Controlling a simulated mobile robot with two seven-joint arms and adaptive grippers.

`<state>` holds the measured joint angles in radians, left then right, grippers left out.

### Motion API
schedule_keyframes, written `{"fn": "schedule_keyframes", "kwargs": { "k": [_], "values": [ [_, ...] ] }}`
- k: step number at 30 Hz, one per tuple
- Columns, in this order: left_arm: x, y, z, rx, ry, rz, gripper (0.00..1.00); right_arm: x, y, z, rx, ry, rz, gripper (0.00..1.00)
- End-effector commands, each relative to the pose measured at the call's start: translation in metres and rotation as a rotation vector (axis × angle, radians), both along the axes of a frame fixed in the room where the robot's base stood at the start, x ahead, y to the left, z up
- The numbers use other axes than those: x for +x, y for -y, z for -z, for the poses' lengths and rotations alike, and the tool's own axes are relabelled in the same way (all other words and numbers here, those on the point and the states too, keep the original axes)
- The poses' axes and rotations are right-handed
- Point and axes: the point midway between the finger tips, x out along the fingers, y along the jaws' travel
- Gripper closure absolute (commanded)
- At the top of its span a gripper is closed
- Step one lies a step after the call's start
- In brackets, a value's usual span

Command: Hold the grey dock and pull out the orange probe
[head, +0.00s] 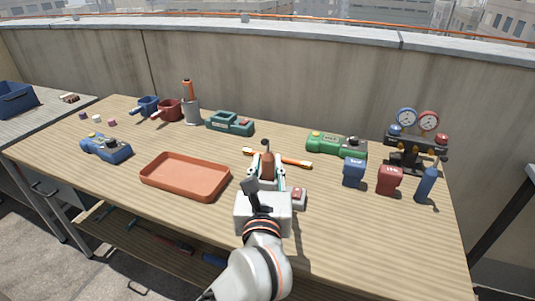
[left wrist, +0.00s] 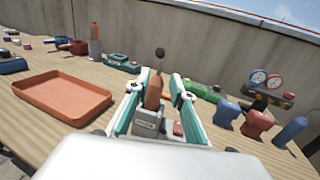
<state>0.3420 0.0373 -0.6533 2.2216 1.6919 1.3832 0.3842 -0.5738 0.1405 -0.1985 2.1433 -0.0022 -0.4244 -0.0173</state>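The grey dock (left wrist: 147,125), a small block with a label, stands on the table in front of my left gripper. The orange probe (left wrist: 153,92), brownish-orange with a dark knob above it, stands upright in the dock; the probe also shows in the head view (head: 267,168). My left gripper (left wrist: 161,82) is open, with its teal fingers spread on either side of the probe. In the head view the gripper (head: 266,178) hides most of the dock. A red-topped grey part (head: 299,197) shows just right of the gripper. My right gripper is not in view.
An empty orange tray (head: 160,187) lies to the left. Behind are an orange-and-white stick (head: 290,160), a green tool (head: 335,144), a teal tool (head: 229,123) and a grey cylinder with an orange top (head: 191,110). Blue and red blocks and a gauge set (head: 415,140) stand right.

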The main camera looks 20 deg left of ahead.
Motion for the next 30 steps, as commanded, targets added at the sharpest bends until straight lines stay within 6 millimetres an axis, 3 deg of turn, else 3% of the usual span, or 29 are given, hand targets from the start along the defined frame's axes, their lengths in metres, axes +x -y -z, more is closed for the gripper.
{"fn": "schedule_keyframes", "kwargs": {
  "k": [8,18,30],
  "values": [
    [0.029,-0.009,0.001,0.002,-0.001,-0.002,0.77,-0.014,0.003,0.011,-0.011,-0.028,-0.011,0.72],
    [0.068,-0.021,0.001,0.002,-0.001,-0.001,0.77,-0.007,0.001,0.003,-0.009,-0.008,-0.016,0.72],
    [0.074,-0.023,0.0,0.002,-0.001,-0.002,0.79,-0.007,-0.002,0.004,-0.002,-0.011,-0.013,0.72]
  ]
}}
